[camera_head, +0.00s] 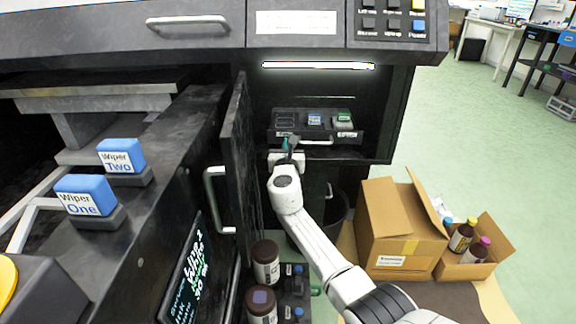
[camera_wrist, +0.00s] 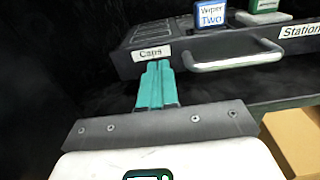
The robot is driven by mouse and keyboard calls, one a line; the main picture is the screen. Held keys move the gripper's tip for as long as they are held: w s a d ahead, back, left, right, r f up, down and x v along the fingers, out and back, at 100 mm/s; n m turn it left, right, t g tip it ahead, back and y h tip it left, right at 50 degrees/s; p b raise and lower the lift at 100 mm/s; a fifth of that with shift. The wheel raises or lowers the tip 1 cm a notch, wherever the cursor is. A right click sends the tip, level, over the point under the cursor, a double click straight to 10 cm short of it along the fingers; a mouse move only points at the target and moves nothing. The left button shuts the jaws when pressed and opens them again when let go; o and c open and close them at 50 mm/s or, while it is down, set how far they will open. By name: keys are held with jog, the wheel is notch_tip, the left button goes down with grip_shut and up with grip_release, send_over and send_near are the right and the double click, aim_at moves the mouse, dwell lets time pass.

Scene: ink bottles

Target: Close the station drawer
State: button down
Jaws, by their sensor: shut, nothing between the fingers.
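The station drawer (camera_head: 316,130) is a dark tray inside the lit bay, with a silver bar handle. In the wrist view the drawer (camera_wrist: 230,62) shows its front, with a "Caps" label at left, a "Station" label at right and the handle (camera_wrist: 235,57) between them. My gripper (camera_wrist: 157,68) has teal fingers that are shut and empty. Their tips are at the front face just below the "Caps" label, left of the handle; I cannot tell whether they touch. In the head view my gripper (camera_head: 291,143) is at the drawer's front left.
A blue block labelled Wiper Two (camera_head: 315,118) and a green one (camera_head: 343,118) stand in the drawer. An open black door (camera_head: 236,160) stands left of my arm. Dark bottles (camera_head: 265,262) stand below, and cardboard boxes (camera_head: 395,225) on the floor at right.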

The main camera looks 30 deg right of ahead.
jog(key=p+v, duration=0.4)
jog(key=v, duration=0.7)
jog(key=shift+a, duration=0.25)
